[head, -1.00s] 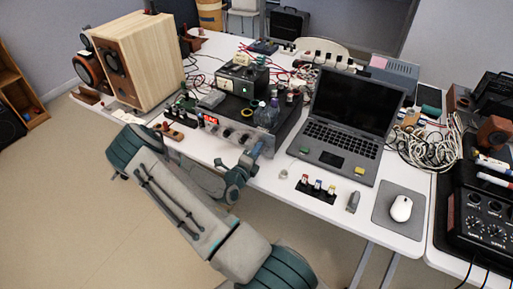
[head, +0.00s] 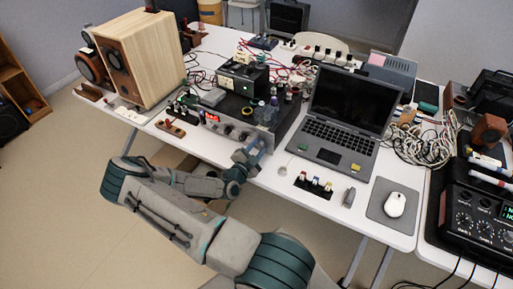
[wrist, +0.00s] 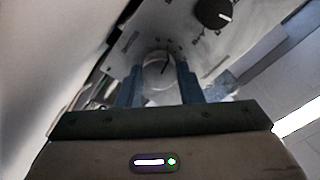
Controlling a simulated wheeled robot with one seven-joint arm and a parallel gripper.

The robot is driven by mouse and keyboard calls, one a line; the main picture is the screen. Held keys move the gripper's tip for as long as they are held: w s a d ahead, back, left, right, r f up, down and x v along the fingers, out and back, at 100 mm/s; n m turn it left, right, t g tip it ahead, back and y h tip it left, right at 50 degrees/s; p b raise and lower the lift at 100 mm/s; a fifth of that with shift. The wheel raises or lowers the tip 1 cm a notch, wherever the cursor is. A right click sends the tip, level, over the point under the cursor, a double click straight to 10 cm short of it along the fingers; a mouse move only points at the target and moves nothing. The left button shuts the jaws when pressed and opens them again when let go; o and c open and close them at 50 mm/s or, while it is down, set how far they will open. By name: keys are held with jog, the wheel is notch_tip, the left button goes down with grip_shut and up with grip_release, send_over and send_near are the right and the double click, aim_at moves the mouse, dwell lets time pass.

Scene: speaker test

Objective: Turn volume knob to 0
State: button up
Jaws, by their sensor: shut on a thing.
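The amplifier (head: 233,136) with a red lit display (head: 211,117) and a row of knobs stands on the white table, left of the laptop. My gripper (head: 257,145) is at the right part of its front panel. In the wrist view, my two blue fingers (wrist: 160,85) stand on either side of a round silver knob (wrist: 158,73) and are shut on it. A dark pointer line shows on the knob's face. A black knob (wrist: 213,14) with a white mark sits beside it on the panel. The panel print is too blurred to read.
The laptop (head: 345,120) stands open to the right, with small coloured switches (head: 315,184) in front. A wooden speaker (head: 142,62) is at the left. A small device (head: 170,128) lies left of the amplifier. Open floor lies before the table.

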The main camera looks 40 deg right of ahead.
jog(key=n, duration=0.6)
jog(key=shift+f, duration=0.1)
dwell(0.5)
jog(key=o, duration=1)
jog(key=shift+c, duration=0.2)
jog(key=shift+a, duration=0.1)
jog(key=b+v, duration=0.2)
jog(key=v, duration=1.1)
jog(key=shift+a, duration=0.35)
jog(key=shift+s, duration=0.1)
